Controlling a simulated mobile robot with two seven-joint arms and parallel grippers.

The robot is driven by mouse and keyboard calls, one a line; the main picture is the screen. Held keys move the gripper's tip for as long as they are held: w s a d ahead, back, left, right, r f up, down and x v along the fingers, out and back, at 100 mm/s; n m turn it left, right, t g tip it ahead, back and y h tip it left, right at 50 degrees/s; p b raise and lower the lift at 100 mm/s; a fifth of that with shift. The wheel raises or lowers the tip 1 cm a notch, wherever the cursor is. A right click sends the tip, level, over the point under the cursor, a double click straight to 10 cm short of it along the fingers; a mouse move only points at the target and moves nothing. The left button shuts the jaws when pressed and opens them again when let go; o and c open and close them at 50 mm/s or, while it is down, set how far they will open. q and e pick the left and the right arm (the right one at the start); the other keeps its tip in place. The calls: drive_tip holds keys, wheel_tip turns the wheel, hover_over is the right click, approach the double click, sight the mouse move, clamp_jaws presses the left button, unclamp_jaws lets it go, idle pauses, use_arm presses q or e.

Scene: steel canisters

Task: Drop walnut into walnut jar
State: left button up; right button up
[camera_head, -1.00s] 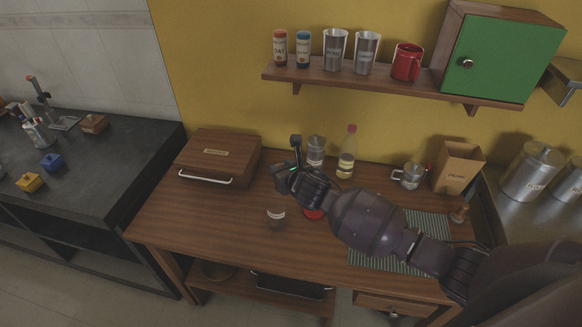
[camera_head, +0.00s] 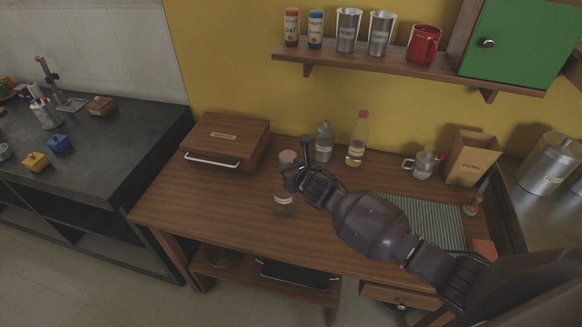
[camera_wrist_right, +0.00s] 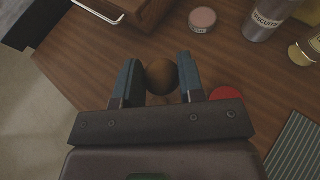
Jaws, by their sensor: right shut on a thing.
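My right gripper (camera_head: 290,172) comes in from the right over the wooden table. It is shut on a round brown walnut (camera_wrist_right: 161,76), held between the two fingertips in the right wrist view. A clear glass jar (camera_head: 284,205) with a pale label stands on the table just below the gripper in the head view; its label is too small to read and its rim is partly hidden by the gripper. A red round thing (camera_wrist_right: 225,93), perhaps a lid, lies beside the gripper in the right wrist view. My left gripper is not in view.
A jar with a pinkish top (camera_head: 288,157) stands behind the gripper. A steel canister (camera_head: 324,142) and a bottle (camera_head: 357,140) stand near the wall. A wooden box (camera_head: 226,140) is at back left, a striped mat (camera_head: 425,222) at right. The table's front left is clear.

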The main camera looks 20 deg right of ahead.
drive_tip(key=o, duration=1)
drive_tip(key=v, duration=1.1)
drive_tip(key=shift+p, duration=0.4)
drive_tip(key=shift+w, duration=0.1)
